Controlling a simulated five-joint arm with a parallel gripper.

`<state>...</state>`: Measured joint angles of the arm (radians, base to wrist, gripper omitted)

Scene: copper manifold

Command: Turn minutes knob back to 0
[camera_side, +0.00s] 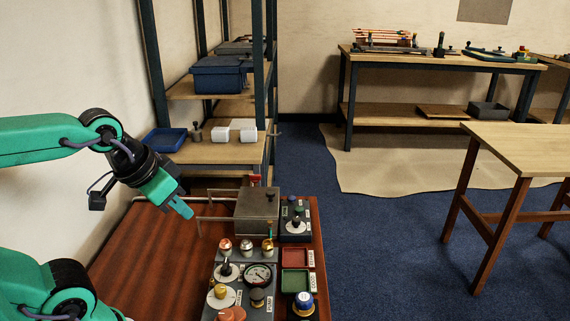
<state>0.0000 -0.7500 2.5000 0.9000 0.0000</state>
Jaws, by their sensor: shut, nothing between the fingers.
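The control panel (240,310) stands at the front of the red-brown table. It carries a dark knob on a white dial (226,269), a yellow knob on a white dial (220,292), a dark round knob (257,296) and a gauge (257,274). A separate dark box (297,211) behind it has a pale knob on a white dial (296,225). The labels are too small to read, so I cannot tell which knob is the minutes knob. My gripper (187,211) is shut and empty, in the air to the left of the panel, apart from every knob.
A grey metal box (257,210) with thin rods reaching left stands behind the panel. Red (296,257) and green (295,282) trays and a blue-topped knob (304,300) lie to the right. The table's left part (140,260) is clear.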

